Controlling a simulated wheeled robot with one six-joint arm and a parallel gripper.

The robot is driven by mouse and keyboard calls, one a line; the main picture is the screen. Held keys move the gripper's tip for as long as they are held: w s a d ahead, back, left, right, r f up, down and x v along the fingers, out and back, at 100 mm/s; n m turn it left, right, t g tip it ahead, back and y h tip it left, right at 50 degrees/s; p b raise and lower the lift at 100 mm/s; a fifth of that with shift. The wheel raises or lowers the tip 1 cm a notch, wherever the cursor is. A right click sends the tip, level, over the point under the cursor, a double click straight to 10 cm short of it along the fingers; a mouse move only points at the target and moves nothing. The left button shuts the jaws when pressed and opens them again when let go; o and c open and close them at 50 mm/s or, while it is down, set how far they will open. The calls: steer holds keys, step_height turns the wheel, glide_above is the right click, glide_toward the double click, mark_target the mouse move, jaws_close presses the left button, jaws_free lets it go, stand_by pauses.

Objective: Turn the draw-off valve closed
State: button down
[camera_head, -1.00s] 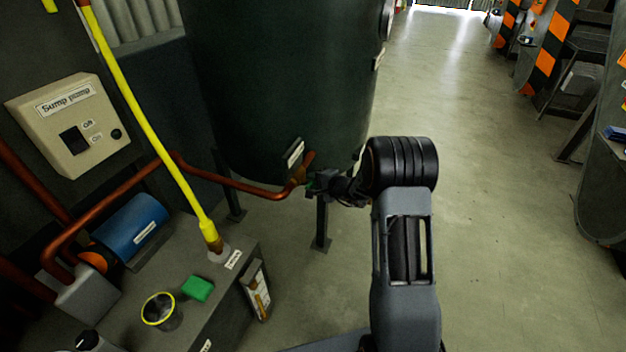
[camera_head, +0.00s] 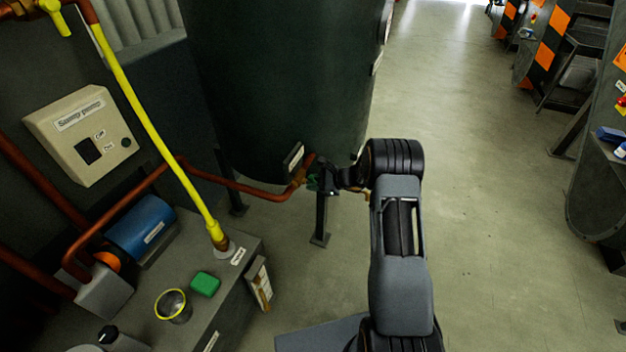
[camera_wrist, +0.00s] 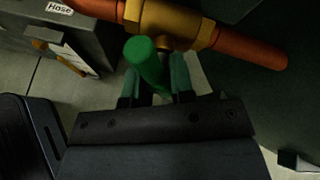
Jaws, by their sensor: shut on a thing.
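The draw-off valve has a brass body (camera_wrist: 170,22) on a copper pipe (camera_wrist: 252,44) in the wrist view. Its green handle (camera_wrist: 147,62) points toward my gripper (camera_wrist: 155,92) and lies between the two fingers, which are shut on it. In the head view, my gripper (camera_head: 322,182) is at the foot of the dark green tank (camera_head: 285,70), by the pipe outlet. There the handle is small and mostly hidden by the fingers, so its exact angle is hard to tell.
A copper pipe (camera_head: 240,187) runs left from the valve to a blue pump (camera_head: 140,228). A tank leg (camera_head: 320,220) stands just below my gripper. A grey sump box (camera_head: 222,290) with a yellow hose (camera_head: 150,130) is at lower left. Open floor (camera_head: 480,200) lies to the right.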

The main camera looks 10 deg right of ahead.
steer(key=shift+s+f+m+g+y+p, duration=0.1)
steer(key=shift+f+m+g+y+p, duration=0.1)
steer(key=shift+m+g+y, duration=0.35)
steer(key=shift+s+f+m+g+y+p, duration=0.1)
steer(key=shift+m+g+y+p, duration=0.2)
steer(key=shift+m, duration=0.45)
steer(key=shift+a, duration=0.1)
steer(key=c, duration=1.1)
jaws_free()
steer(key=shift+r, duration=0.15)
steer(key=shift+o, duration=0.2)
steer(key=shift+d+r, duration=0.15)
steer(key=shift+d, duration=0.1)
steer(key=p+v, duration=0.1)
steer(key=v, duration=1.2)
steer(key=shift+d, duration=0.15)
